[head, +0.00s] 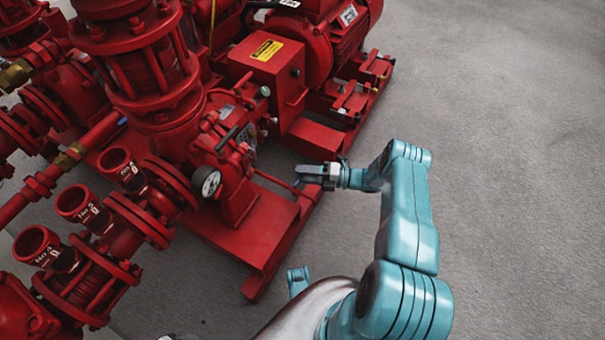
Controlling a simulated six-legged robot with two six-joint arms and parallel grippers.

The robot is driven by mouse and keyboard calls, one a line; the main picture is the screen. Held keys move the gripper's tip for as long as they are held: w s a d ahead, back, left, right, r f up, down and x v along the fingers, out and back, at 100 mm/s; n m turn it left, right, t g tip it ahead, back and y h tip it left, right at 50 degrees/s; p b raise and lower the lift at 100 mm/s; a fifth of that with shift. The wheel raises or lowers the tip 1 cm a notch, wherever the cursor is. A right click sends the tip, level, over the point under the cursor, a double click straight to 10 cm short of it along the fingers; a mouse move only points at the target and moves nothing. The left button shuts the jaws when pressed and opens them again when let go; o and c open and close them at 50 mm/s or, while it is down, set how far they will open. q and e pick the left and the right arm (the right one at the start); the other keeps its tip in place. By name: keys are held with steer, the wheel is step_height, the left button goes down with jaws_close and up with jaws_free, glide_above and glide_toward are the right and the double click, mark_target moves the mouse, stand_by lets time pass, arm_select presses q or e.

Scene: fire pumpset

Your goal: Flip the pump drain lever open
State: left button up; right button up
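My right gripper (304,174) reaches in from the right, low beside the red pump (225,150). Its dark fingers point left, over the edge of the red base frame. Its fingertips are at the outer end of a thin red drain pipe (273,181) that runs out from the pump's lower side. A small dark piece shows right at the fingertips; I cannot tell whether it is the drain lever or part of the fingers. Contact and the finger gap are too small to make out. My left gripper is not in view.
A white-faced pressure gauge (207,183) sits on the pump's front. A red motor (335,35) and a box with a yellow label (267,50) stand behind. Several red open-ended pipes (75,202) stand at left. The grey floor (510,150) at right is clear.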

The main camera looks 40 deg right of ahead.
steer(key=shift+w+a, duration=0.25)
steer(key=shift+w, duration=0.05)
jaws_close()
steer(key=m+t+h+p, duration=0.1)
steer(key=h, duration=0.1)
steer(key=s+m+t+h+p, duration=0.1)
steer(key=m+h, duration=0.1)
steer(key=m+t+h+p, duration=0.1)
steer(key=h, duration=0.1)
steer(key=shift+s+d+m+p, duration=0.15)
steer(key=shift+s+m+p, duration=0.15)
steer(key=shift+s+p, duration=0.05)
jaws_free()
